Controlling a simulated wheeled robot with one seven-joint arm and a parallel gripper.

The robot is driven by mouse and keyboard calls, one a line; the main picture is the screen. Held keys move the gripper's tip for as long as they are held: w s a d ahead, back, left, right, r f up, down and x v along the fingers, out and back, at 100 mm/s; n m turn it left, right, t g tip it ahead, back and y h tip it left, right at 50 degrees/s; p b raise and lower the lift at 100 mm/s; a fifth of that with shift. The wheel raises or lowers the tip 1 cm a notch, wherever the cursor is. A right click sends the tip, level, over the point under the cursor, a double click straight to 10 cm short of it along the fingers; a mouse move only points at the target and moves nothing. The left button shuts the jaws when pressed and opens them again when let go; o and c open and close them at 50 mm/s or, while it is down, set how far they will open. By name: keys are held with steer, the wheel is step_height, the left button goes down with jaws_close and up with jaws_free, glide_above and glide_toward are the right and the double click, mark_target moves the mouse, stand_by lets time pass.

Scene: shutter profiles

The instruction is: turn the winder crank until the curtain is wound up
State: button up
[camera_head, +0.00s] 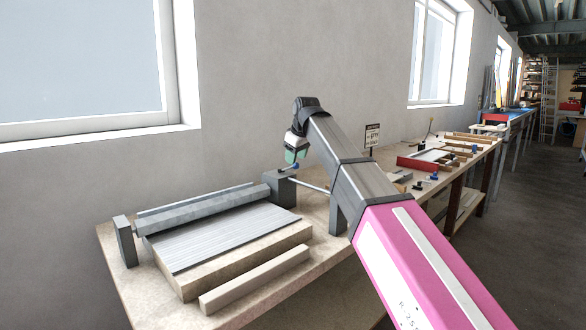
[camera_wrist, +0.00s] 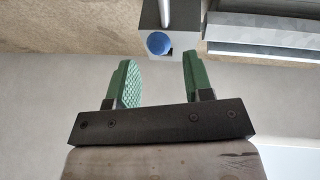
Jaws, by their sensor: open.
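The winder stands on the workbench in the head view, with a grey roller (camera_head: 200,208) between two end blocks. The grey slatted curtain (camera_head: 230,237) hangs from the roller and lies over a sloping beige board. The crank is at the right end block (camera_head: 280,188), with a thin rod (camera_head: 312,186) and a small blue knob (camera_head: 295,166). A blue round end also shows in the wrist view (camera_wrist: 159,43). My gripper (camera_head: 292,155) is above the crank end, its green fingers apart and empty. In the wrist view, the fingers (camera_wrist: 158,75) point toward the blue end, which appears beyond them.
A beige wooden bar (camera_head: 255,280) lies along the bench front. Farther right are a small sign (camera_head: 372,135), a red-edged tray (camera_head: 425,162) and loose small parts. The wall with windows stands behind the bench.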

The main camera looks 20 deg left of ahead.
mark_target(294, 167)
steer(key=shift+x, duration=2.65)
